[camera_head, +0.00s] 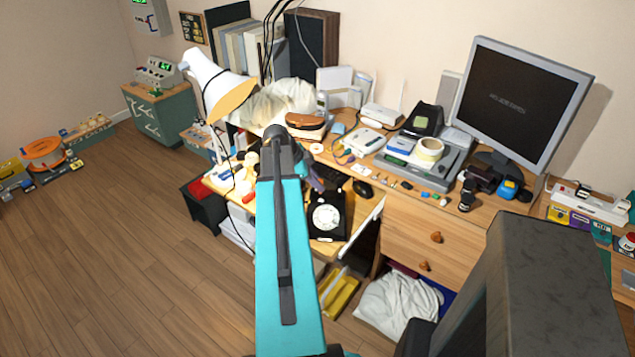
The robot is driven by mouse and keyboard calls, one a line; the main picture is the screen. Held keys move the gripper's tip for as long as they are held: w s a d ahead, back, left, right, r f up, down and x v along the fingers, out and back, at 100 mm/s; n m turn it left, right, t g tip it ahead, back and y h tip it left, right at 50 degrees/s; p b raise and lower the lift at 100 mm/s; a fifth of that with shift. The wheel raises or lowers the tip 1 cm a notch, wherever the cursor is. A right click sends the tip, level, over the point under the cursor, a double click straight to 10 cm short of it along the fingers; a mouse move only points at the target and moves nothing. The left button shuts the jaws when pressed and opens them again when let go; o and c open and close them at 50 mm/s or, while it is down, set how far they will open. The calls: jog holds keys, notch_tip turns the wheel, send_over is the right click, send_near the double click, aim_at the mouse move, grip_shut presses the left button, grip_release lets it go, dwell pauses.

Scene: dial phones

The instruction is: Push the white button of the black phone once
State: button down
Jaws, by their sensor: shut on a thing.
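The black phone (327,218) stands on a low wooden surface just right of my teal arm. Its round dial with a white face shows, facing up. I cannot make out a white button; the phone is small here and its back part is dark. My arm rises from the bottom of the view and bends at a dark joint just beyond and left of the phone. My gripper's fingers are hidden behind the arm or lost among the dark shapes by the joint, so I cannot see what they touch.
A black mouse (363,188) lies just right of the phone on the crowded desk. A monitor (522,100) stands at the back right and a white lamp (212,85) at the left. A yellow tray (340,292) lies below.

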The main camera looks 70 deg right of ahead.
jog(key=w+a+r+n+t, duration=0.3)
jog(key=w+a+n, duration=0.2)
jog(key=w+a, duration=0.45)
jog(key=w+a+r+n+t+h, duration=0.15)
jog(key=w+a+n, duration=0.45)
jog(key=w, duration=0.6)
jog(key=w+a+r+n+t+y, duration=0.1)
jog(key=w+a+r+n+t, duration=0.25)
jog(key=w+a, duration=0.65)
jog(key=w+a+r+n+y, duration=0.2)
jog(key=w+a+r+n, duration=0.1)
jog(key=a, duration=0.9)
jog(key=w+a+r+n+t+y, duration=0.1)
jog(key=w+a+r+n, duration=0.3)
jog(key=a+n, duration=0.4)
jog(key=w+a+r+n+t+y, duration=0.1)
jog(key=w+a+r+n+y, duration=0.3)
jog(key=a, duration=1.4)
jog(key=shift+w+a+n, duration=0.25)
jog(key=shift+w+n, duration=0.5)
